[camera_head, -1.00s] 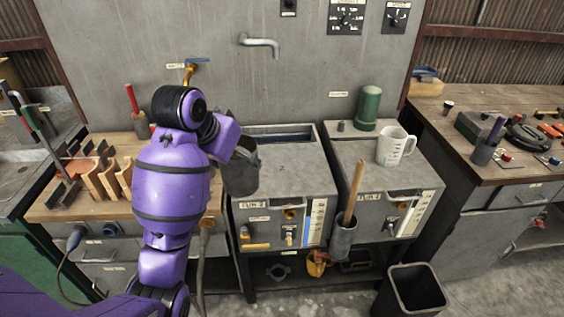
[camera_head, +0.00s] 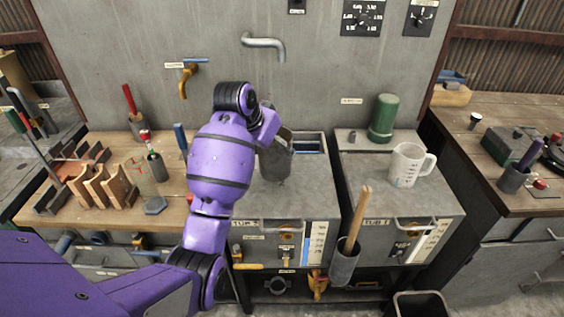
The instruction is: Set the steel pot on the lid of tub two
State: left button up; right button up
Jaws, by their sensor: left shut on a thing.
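The steel pot (camera_head: 276,163) is a dark grey vessel at the rear left of the left tub's lid (camera_head: 300,195). The front label of this tub (camera_head: 300,238) looks like tub two, though the print is small. My left gripper (camera_head: 268,128) is shut on the pot near its rim; the purple arm hides most of the fingers. The pot looks nearly upright. I cannot tell whether its base touches the lid. My right gripper is not in view.
The right tub (camera_head: 425,222) carries a white measuring jug (camera_head: 408,165) and a green cylinder (camera_head: 384,118). A tap (camera_head: 263,42) sticks out above. A wooden-handled tool (camera_head: 357,220) stands in a holder between the tub fronts. The left lid's front is clear.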

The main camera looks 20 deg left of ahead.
pick_arm(q)
jog(key=a+x, duration=0.1)
jog(key=x, duration=0.8)
jog(key=shift+d+f, duration=0.15)
jog(key=shift+f, duration=0.35)
jog(key=shift+w, duration=0.1)
jog(key=shift+f, duration=0.2)
jog(key=o, duration=1.5)
jog(key=shift+f, duration=0.1)
jog(key=shift+r, duration=0.4)
jog(key=v, duration=1.1)
jog(key=shift+s+r, duration=0.2)
jog(key=shift+s, duration=0.15)
